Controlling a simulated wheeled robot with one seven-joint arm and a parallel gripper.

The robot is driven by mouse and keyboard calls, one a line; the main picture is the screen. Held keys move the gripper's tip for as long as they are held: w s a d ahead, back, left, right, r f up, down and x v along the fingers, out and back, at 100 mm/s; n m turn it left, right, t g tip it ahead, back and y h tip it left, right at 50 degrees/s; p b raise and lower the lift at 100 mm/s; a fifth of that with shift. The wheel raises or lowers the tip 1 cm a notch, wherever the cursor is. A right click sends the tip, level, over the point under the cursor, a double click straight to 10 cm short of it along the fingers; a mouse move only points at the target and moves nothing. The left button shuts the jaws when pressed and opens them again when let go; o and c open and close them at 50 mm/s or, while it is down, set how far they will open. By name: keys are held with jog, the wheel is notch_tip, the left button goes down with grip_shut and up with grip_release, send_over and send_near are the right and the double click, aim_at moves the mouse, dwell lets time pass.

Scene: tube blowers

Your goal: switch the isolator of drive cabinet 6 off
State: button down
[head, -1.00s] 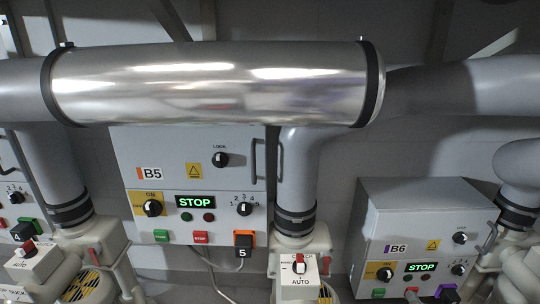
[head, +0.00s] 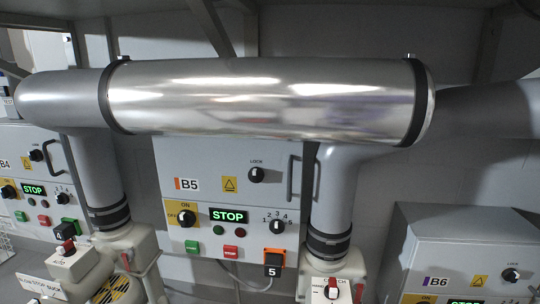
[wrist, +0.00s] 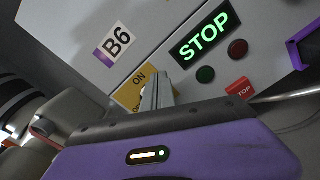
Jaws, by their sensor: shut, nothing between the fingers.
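Drive cabinet B6 (head: 450,250) is cut by the lower right edge of the head view. Only the top of its yellow isolator plate (head: 418,299) shows there. In the wrist view the B6 label (wrist: 115,40), the green STOP display (wrist: 204,34) and the yellow ON/OFF plate (wrist: 133,90) are close and tilted. My gripper (wrist: 157,92) is shut, its grey fingers in front of that plate. They hide the isolator knob, so its position and any contact cannot be told. My gripper is not seen in the head view.
A large shiny pipe (head: 265,95) crosses above cabinet B5 (head: 222,155). Cabinet B4 (head: 30,150) stands at the left. In the wrist view, a red stop button (wrist: 240,89), a red lamp (wrist: 238,48) and a purple bracket (wrist: 302,48) are to the right.

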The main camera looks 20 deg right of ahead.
jog(key=shift+w+a+f+b, duration=0.3)
jog(key=shift+a+f+b, duration=0.05)
jog(key=shift+a+b, duration=0.1)
dwell(1.1)
jog(key=shift+w+a+r, duration=0.2)
jog(key=shift+a+r, duration=0.15)
jog(key=shift+r, duration=0.05)
dwell(0.6)
jog(key=shift+a, duration=0.1)
jog(key=shift+w+a+r, duration=0.15)
jog(key=shift+w, duration=0.05)
jog(key=shift+w+a, duration=0.15)
jog(key=shift+a, duration=0.2)
jog(key=shift+r, duration=0.2)
jog(key=shift+r+p, duration=0.3)
jog(key=v, duration=0.6)
jog(key=shift+d, duration=0.1)
